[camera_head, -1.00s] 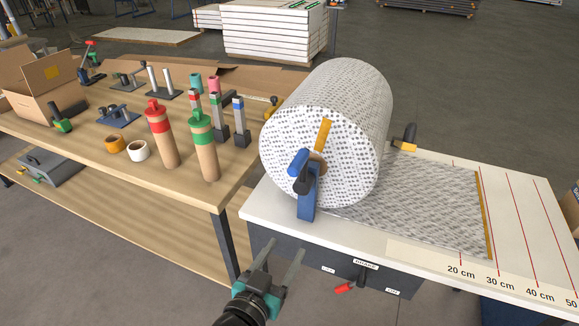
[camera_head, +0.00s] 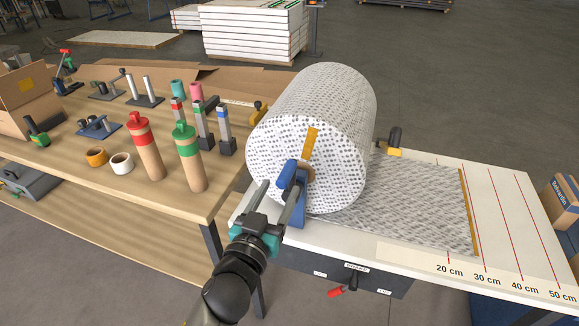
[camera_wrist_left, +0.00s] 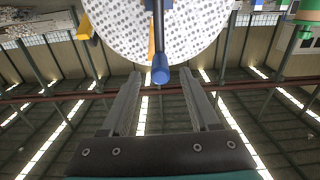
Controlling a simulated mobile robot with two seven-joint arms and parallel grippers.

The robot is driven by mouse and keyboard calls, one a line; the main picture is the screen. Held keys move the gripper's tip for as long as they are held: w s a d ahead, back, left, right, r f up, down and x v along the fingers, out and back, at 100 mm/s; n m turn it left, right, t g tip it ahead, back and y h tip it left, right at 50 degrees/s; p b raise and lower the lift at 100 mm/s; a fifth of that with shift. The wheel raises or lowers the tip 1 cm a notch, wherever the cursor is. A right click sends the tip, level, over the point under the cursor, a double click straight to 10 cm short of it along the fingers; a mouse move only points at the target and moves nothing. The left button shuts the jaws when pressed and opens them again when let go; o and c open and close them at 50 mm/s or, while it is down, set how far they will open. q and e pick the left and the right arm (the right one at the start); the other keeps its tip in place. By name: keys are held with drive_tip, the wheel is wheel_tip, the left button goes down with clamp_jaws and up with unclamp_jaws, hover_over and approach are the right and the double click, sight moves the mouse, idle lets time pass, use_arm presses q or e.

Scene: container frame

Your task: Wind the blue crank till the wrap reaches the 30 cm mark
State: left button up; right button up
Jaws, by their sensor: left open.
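The blue crank (camera_head: 288,175) is on the near end of the large roll of patterned wrap (camera_head: 325,115). The wrap's sheet (camera_head: 415,205) lies on the white table, its orange edge bar (camera_head: 469,215) past 20 cm and close to the 30 cm line (camera_head: 486,276). My left gripper (camera_head: 282,188) is open, its fingers reaching toward the crank; its right finger overlaps the blue stand in the head view. In the left wrist view the crank's blue handle (camera_wrist_left: 160,72) is centred just beyond the open fingertips (camera_wrist_left: 163,80), with nothing held. My right gripper is out of view.
The wooden workbench (camera_head: 150,195) at left holds two tubes with red and green caps, tape rolls, clamps and a cardboard box (camera_head: 20,100). Another box (camera_head: 560,205) is at right.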

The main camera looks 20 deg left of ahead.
sight(290, 170)
use_arm(q)
drive_tip(key=shift+w+d, duration=0.15)
drive_tip(key=shift+w, duration=3.75)
drive_tip(key=shift+c, duration=0.4)
clamp_jaws()
